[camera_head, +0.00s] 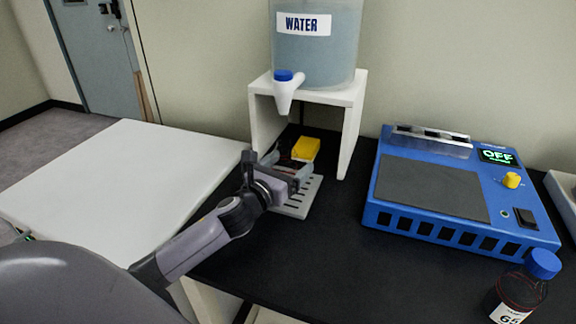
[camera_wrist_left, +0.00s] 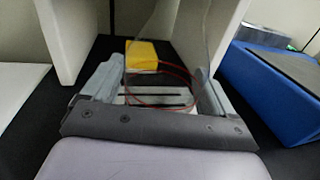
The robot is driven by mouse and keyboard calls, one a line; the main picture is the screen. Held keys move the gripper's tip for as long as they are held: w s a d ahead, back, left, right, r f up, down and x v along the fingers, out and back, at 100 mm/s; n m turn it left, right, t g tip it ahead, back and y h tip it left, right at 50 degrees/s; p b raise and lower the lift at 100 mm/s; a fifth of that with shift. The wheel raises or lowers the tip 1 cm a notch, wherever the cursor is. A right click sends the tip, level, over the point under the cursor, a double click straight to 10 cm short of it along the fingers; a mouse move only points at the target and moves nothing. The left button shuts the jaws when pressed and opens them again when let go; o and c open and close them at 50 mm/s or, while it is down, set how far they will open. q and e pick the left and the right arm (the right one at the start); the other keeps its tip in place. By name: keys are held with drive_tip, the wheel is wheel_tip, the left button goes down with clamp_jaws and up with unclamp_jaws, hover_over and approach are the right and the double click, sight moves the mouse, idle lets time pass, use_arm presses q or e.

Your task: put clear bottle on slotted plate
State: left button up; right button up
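The slotted plate (camera_head: 298,208) is pale grey and lies on the black bench in front of the white stand; its slots also show in the left wrist view (camera_wrist_left: 150,97). My left gripper (camera_head: 288,164) is over the plate, its fingers spread to either side of a see-through shape. In the left wrist view this shape is the clear bottle (camera_wrist_left: 168,60), with faint outlines and a thin red ring low down. Both fingers seem to touch its sides. I cannot tell whether its base rests on the plate. My right gripper is not in view.
A yellow block (camera_head: 306,149) lies behind the plate, under the white stand (camera_head: 355,115). The stand carries a water tank (camera_head: 330,55) with a spout. A blue device (camera_head: 455,190) is to the right, with a blue-capped bottle (camera_head: 525,288) in front. A bare white table (camera_head: 120,180) is left.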

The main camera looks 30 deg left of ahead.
use_arm(q)
drive_tip(key=shift+s+r, duration=0.1)
drive_tip(key=shift+r, duration=0.05)
drive_tip(key=s, duration=1)
drive_tip(key=shift+s+d, duration=0.2)
drive_tip(key=shift+s, duration=0.7)
drive_tip(key=shift+r, duration=0.1)
